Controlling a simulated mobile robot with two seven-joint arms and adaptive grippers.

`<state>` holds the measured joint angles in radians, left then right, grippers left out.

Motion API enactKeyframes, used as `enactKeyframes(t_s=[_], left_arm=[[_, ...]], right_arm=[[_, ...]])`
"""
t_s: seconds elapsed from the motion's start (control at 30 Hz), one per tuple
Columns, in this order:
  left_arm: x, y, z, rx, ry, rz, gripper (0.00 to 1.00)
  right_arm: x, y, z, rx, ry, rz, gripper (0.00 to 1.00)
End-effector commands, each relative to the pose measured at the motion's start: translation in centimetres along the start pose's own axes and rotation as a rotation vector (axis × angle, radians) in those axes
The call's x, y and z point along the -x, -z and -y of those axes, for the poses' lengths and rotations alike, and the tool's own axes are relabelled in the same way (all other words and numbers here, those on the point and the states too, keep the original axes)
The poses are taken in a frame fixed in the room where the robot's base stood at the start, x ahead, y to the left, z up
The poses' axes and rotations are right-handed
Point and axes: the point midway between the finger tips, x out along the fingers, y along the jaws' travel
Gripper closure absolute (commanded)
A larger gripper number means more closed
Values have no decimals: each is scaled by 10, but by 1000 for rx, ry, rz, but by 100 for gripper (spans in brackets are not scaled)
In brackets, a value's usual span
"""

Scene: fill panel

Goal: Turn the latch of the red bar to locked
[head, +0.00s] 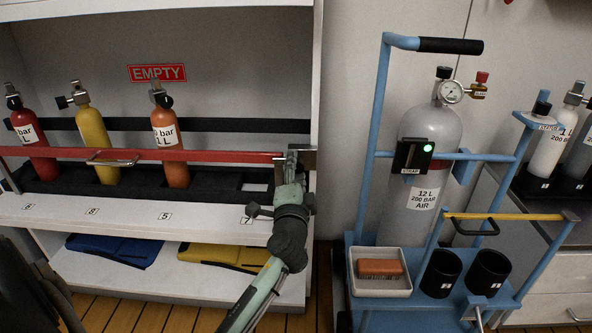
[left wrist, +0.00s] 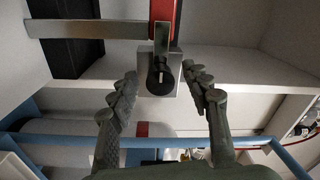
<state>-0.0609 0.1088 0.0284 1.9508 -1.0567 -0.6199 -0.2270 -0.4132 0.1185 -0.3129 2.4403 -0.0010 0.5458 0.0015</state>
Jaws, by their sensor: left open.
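The red bar (head: 215,156) runs level across the front of the shelf with the bottles. Its right end meets a metal latch plate (head: 309,159) at the shelf's right post. In the left wrist view the red bar (left wrist: 164,12) ends at this latch, which has a dark knob (left wrist: 160,78) on a grey plate. My left gripper (head: 296,161) is at the bar's right end and hides much of the latch in the head view. In the left wrist view its open fingers (left wrist: 159,77) stand on either side of the knob, with a visible gap on both sides. My right gripper is not in view.
Behind the bar stand a red bottle (head: 28,134), a yellow bottle (head: 95,135) and an orange bottle (head: 168,140). Blue and yellow folded items lie on the lower shelf. A blue trolley (head: 375,150) with a grey cylinder (head: 424,135) stands close on the right.

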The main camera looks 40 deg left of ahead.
Motion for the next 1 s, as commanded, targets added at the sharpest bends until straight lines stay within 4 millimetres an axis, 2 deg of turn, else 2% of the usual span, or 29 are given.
enactKeyframes(t_s=[0.17,0.4,0.6,0.77,1.0], left_arm=[[23,0,-2,2,-5,0,52],[75,-1,-1,2,-5,2,52],[107,0,-1,1,-3,0,52],[118,0,0,2,-1,0,52],[119,0,0,2,0,0,52]], right_arm=[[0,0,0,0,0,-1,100],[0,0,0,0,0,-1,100],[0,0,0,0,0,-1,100],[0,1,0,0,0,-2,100],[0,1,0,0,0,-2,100]])
